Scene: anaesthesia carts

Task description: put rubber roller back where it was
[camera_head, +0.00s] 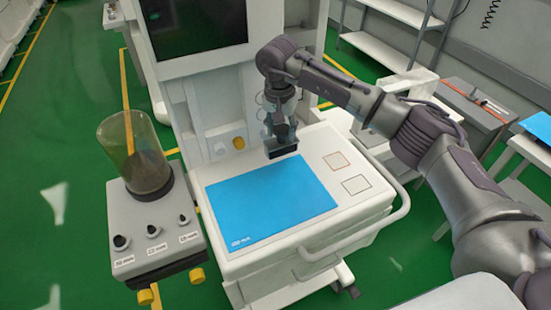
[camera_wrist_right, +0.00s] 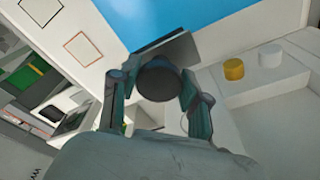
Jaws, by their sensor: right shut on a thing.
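My right gripper (camera_head: 281,136) is above the back edge of the blue mat on the white cart top, pointing down. It is shut on a dark object, which I take to be the rubber roller (camera_head: 284,152). In the right wrist view the rubber roller (camera_wrist_right: 158,82) shows as a dark round end between the two fingers (camera_wrist_right: 160,98), with a dark flat part beyond it. I cannot tell whether it touches the surface below. The blue mat (camera_head: 265,202) lies flat and bare. My left gripper is out of view.
Two outlined squares, one reddish (camera_head: 337,161) and one dark (camera_head: 356,185), mark the cart top right of the mat. A control box (camera_head: 155,228) with a clear cylinder (camera_head: 135,150) stands left. A yellow knob (camera_head: 239,143) is behind. A rail (camera_head: 385,222) edges the cart.

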